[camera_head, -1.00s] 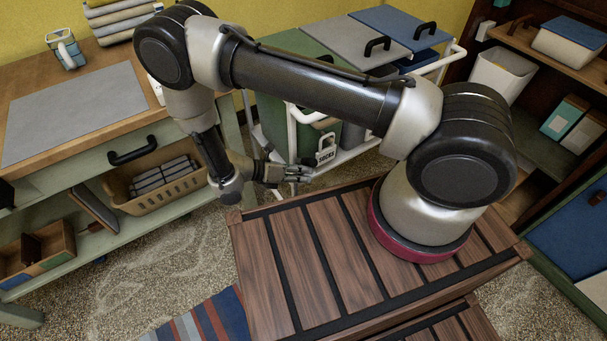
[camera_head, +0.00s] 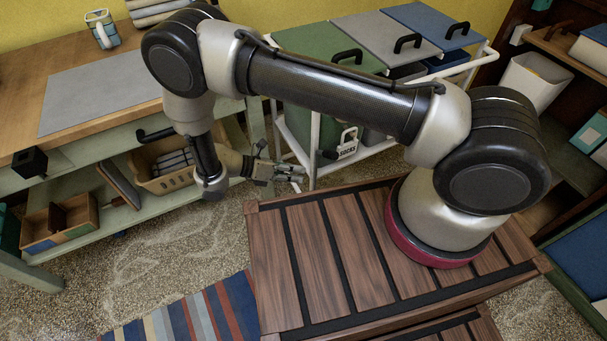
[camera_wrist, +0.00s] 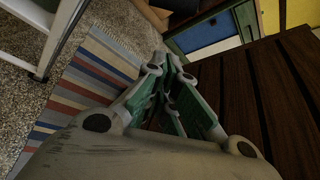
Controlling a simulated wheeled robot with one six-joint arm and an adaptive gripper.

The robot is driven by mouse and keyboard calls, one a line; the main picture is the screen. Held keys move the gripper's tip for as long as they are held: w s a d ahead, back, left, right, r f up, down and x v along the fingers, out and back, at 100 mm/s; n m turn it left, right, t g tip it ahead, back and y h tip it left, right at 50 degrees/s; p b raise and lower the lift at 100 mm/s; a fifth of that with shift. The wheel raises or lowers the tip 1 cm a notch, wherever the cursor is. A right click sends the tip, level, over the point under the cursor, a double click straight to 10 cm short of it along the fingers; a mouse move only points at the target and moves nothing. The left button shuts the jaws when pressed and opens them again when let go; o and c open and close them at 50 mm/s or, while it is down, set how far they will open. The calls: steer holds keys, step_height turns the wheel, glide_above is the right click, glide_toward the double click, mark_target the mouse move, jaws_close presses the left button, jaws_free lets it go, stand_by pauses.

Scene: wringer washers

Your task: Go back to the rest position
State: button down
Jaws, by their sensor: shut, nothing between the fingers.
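My gripper (camera_head: 293,174) is at the end of my folded arm in the head view. It is off the left corner of the slatted wooden platform (camera_head: 322,262), near the cart. In the wrist view my gripper (camera_wrist: 170,70) has its fingers together and holds nothing. The dark slatted wood (camera_wrist: 245,95) lies to the right of the fingers there, and the striped rug (camera_wrist: 85,85) lies to the left.
A wooden-topped workbench (camera_head: 140,60) with a grey mat (camera_head: 100,92) is at the left; a basket (camera_head: 160,182) sits on its lower shelf. A white-framed cart (camera_head: 303,158) with lidded bins stands behind my gripper. A shelf unit is at the right. Speckled floor lies left of the platform.

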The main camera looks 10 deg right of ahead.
stand_by(0.5)
steer(key=s+d+m+g, duration=0.1)
steer(key=s+d+m, duration=0.1)
steer(key=s+m, duration=0.1)
steer(key=d+r+m+g+y, duration=0.1)
steer(key=d+r+m+y, duration=0.2)
steer(key=r, duration=0.7)
steer(key=d+r+m+y, duration=0.25)
steer(key=r+m, duration=0.35)
steer(key=r, duration=0.4)
steer(key=d+r+m+g+y, duration=0.15)
steer(key=r+m+y, duration=0.25)
steer(key=r, duration=0.5)
steer(key=s+d+r+m+t+y, duration=0.2)
steer(key=s+d+r+m+t, duration=0.2)
steer(key=d+r, duration=0.4)
steer(key=s+d+r+m+t+y, duration=0.1)
steer(key=s+d+r+m+t, duration=0.4)
steer(key=d+r, duration=0.3)
step_height(320, 180, up, 4)
steer(key=shift+s+d+f+y, duration=0.1)
steer(key=shift+s+d+y, duration=0.25)
steer(key=shift+d, duration=0.05)
